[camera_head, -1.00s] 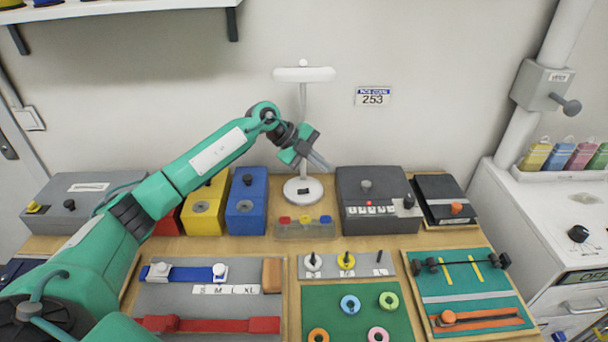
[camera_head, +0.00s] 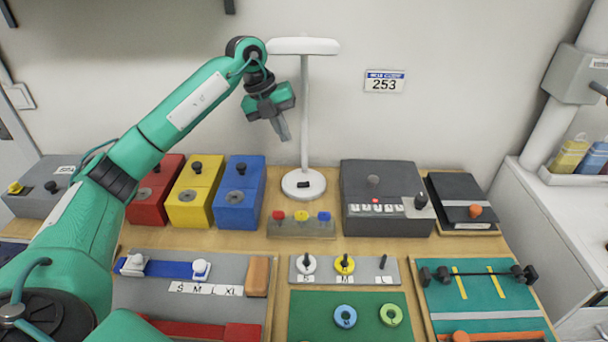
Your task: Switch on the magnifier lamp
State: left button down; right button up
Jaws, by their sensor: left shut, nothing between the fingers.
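The white magnifier lamp (camera_head: 305,118) stands upright at the back of the table, with a wide white head (camera_head: 303,46) and a round base (camera_head: 304,190). A small dark switch (camera_head: 303,184) sits on the base. I cannot tell which way the switch is set, and no glow shows at the head. My left gripper (camera_head: 284,136) is shut and empty. It points down in the air to the left of the lamp's post, above the base's level and apart from it. My right gripper is not in view.
Red, yellow and blue boxes (camera_head: 239,194) stand left of the lamp base. A dark grey control box (camera_head: 385,222) stands to its right. A strip with three coloured buttons (camera_head: 302,229) lies just in front. Boards with rings and straps fill the table's front.

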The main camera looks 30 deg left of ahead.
aim_at(307, 183)
pick_arm(q)
jog(key=shift+f, duration=0.1)
